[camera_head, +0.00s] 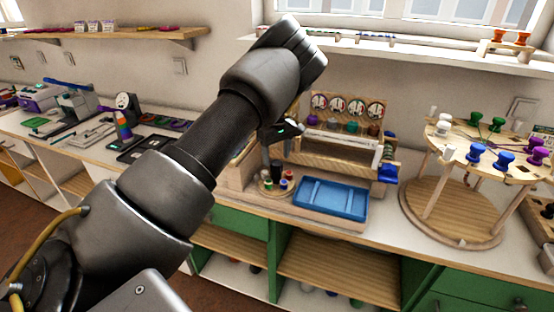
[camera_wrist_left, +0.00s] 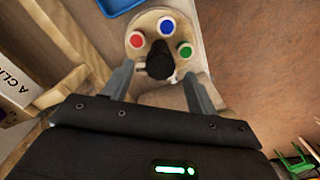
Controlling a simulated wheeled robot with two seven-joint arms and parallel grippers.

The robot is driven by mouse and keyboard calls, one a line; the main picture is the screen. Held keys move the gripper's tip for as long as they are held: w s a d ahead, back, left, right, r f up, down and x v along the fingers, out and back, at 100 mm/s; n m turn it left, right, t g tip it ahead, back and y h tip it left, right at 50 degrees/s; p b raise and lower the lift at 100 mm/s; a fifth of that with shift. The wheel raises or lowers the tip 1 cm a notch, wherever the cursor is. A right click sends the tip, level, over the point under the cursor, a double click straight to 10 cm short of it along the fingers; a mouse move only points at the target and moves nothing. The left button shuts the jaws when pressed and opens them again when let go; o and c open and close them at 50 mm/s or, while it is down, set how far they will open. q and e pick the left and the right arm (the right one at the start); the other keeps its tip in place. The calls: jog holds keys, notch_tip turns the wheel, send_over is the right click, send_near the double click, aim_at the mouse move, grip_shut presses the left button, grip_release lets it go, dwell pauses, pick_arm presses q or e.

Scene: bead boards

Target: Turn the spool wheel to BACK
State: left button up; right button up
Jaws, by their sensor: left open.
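The spool wheel (camera_head: 268,190) is a small round light-wood disc on the counter, left of a blue tray. It carries red (camera_wrist_left: 137,40), blue (camera_wrist_left: 167,26) and green (camera_wrist_left: 185,50) spools, with a black upright knob (camera_wrist_left: 160,62) at its near side in the left wrist view. My left gripper (camera_wrist_left: 158,82) is open, its two fingers on either side of the knob with gaps between. In the head view my left arm hides much of the gripper. I cannot read a BACK mark. My right gripper is not in view.
The blue tray (camera_head: 331,200) lies close to the wheel. A wooden rack with dials (camera_head: 347,106) stands behind it. A round two-tier peg stand (camera_head: 452,212) is at the right. A lettered panel (camera_wrist_left: 16,88) is at the left of the wrist view.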

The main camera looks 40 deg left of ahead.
aim_at(277, 173)
pick_arm(q)
jog(key=shift+s+f, duration=0.1)
jog(key=shift+f, duration=1.2)
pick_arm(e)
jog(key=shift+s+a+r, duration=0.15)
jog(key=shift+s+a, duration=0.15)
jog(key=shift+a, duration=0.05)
pick_arm(q)
jog(key=shift+c, duration=0.5)
jog(key=c, duration=0.9)
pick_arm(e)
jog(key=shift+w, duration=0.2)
